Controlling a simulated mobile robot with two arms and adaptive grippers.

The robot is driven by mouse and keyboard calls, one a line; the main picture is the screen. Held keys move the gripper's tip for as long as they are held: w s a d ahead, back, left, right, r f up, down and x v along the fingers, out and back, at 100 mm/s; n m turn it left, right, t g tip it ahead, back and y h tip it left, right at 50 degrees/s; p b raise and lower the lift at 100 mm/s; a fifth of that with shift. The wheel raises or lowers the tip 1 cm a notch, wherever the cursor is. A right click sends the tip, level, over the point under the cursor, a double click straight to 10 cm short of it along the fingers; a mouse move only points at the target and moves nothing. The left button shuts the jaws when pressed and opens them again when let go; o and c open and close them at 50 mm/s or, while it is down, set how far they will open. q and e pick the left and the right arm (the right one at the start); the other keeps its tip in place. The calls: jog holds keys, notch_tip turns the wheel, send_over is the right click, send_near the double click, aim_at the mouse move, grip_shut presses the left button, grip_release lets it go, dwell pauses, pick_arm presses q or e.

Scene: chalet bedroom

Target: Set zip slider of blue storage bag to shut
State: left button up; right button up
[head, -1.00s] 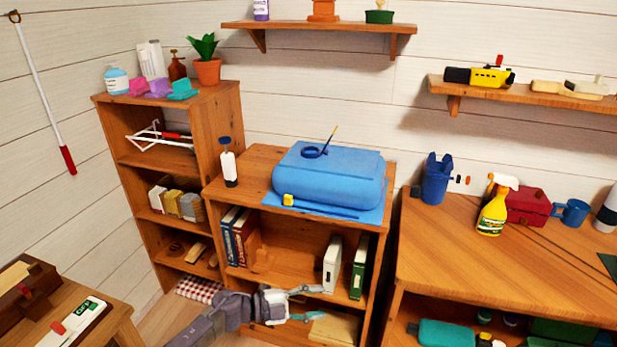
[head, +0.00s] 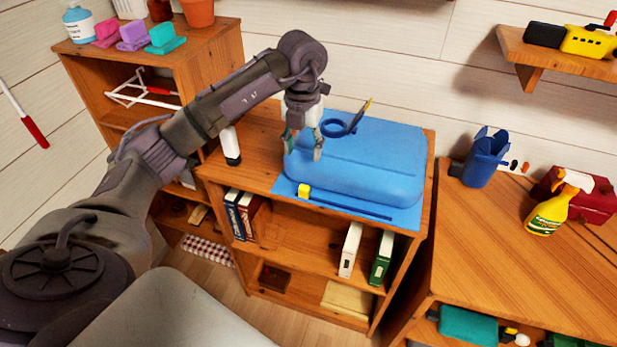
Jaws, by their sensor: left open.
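The blue storage bag (head: 375,165) lies on top of the low wooden bookcase. Its yellow zip slider (head: 304,191) sits at the left end of a dark blue zip track (head: 350,206) along the front flap. My left gripper (head: 304,150) is open and points down above the bag's left end, behind the slider and apart from it. Whether its fingertips touch the bag I cannot tell. My right gripper is not in view.
A dark blue ring with a yellow-tipped stick (head: 352,120) lies on the bag. A white bottle with a dark base (head: 231,146) stands left of the gripper, partly behind my arm. A blue bin (head: 485,160) and spray bottle (head: 552,208) stand on the right table.

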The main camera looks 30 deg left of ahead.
pick_arm(q)
jog(key=p, duration=0.1)
send_over(304, 189)
notch_tip(304, 189, down, 5)
jog(key=shift+s+f, duration=0.1)
jog(key=shift+s, duration=0.05)
notch_tip(304, 189, down, 6)
jog(key=shift+r+p, duration=0.1)
jog(key=shift+p, duration=0.75)
jog(key=shift+a+f, duration=0.1)
jog(key=shift+f, duration=0.7)
grip_shut()
